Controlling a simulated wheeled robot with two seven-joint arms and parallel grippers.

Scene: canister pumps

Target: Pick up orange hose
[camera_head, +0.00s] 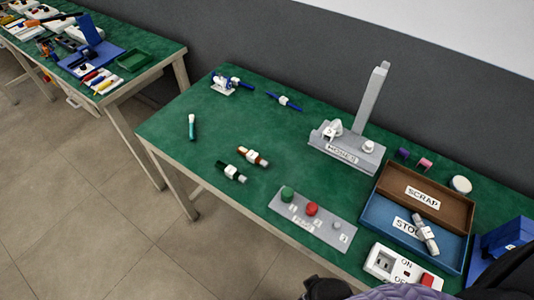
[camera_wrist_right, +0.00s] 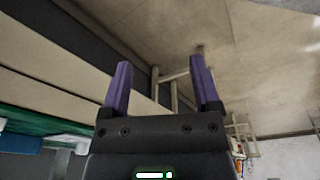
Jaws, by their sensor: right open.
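I cannot make out a clearly orange hose in either view. In the head view, a grey stand with a tall post (camera_head: 372,95) has a plate labelled like "HOSES" and white fittings on it. A small red-brown and yellow piece with a white collar (camera_head: 252,156) lies mid-table. A dark green piece with a white collar (camera_head: 231,173) lies just in front of it. My right gripper (camera_wrist_right: 160,75) is open and empty in the right wrist view, its two purple fingers apart. My left gripper is not in view.
Blue-ended pieces (camera_head: 285,101) lie at the back of the green table (camera_head: 185,155). A brown SCRAP tray (camera_head: 455,212) and a blue STOCK tray (camera_head: 375,222) stand at right. A grey button plate (camera_head: 332,225) and white switch box (camera_head: 398,268) are near the front edge.

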